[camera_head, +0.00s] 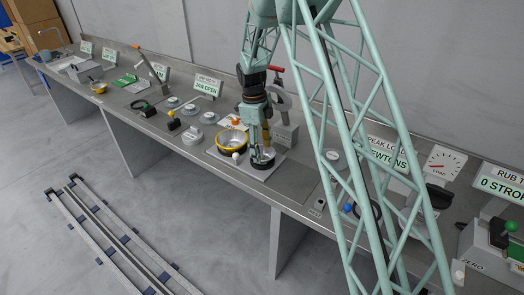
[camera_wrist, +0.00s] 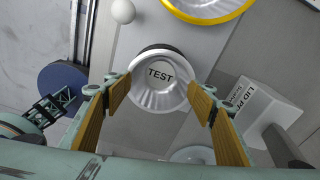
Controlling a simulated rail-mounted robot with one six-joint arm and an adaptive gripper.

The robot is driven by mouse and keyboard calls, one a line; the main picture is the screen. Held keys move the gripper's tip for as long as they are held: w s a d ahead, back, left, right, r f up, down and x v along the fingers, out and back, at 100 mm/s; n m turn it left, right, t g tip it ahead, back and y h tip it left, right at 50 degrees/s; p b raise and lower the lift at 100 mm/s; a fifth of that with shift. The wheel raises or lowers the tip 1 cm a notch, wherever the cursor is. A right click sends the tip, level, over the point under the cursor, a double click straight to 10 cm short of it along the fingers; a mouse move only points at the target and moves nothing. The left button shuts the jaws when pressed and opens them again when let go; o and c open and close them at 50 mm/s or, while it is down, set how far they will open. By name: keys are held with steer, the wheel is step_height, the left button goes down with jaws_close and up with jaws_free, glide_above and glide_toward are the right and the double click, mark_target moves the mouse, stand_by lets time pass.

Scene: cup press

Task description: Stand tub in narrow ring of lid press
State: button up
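The tub (camera_wrist: 160,98) is a pale silver flared cup with TEST on its inside bottom. It stands upright between the fingers of my gripper (camera_wrist: 160,88), whose tips meet its rim on both sides. A black ring, the narrow ring (camera_wrist: 160,48), shows behind the tub's far edge; the tub hides most of it. In the head view my gripper (camera_head: 262,140) points straight down over this dark ring (camera_head: 263,163) on the press plate. Whether the tub's foot is fully seated cannot be seen.
The lid press (camera_head: 284,132) with its lever stands just behind the plate (camera_head: 250,168). A white ball (camera_head: 236,157) sits at the plate's front edge. Other stations line the bench on both sides. The bench just right of the plate (camera_head: 296,182) is clear.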

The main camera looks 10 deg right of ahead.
steer(key=o, duration=0.6)
steer(key=shift+r, duration=0.1)
step_height(320, 180, up, 12)
steer(key=a, duration=0.1)
steer(key=shift+w+p, duration=0.4)
steer(key=shift+p, duration=0.05)
steer(key=shift+r, duration=0.1)
stand_by(0.9)
